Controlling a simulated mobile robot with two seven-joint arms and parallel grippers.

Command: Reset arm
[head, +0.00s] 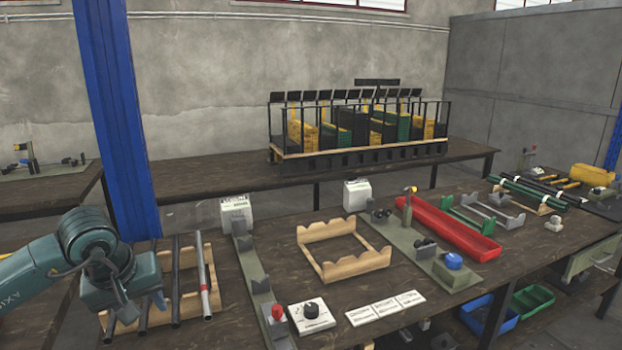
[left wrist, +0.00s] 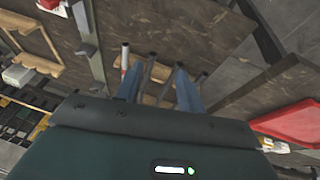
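My left arm comes in from the left in the head view, with the left gripper (head: 128,300) low over the near left of the workbench. It is above a wooden rack (head: 187,268) that bears several dark rods (head: 176,275) and one silver rod with a red band (head: 205,272). In the left wrist view the two blue-grey fingers of the left gripper (left wrist: 158,90) stand apart with nothing held between them. Rods (left wrist: 150,68) show beyond the fingers. How far the fingertips are from the rods I cannot tell. My right gripper is in neither view.
A green-grey press fixture (head: 255,280) stands right of the rack. An empty wooden cradle (head: 345,249) and a red tray (head: 447,228) are further right. A blue post (head: 115,115) rises behind my left arm. The bench (head: 430,318) has bare areas between these things.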

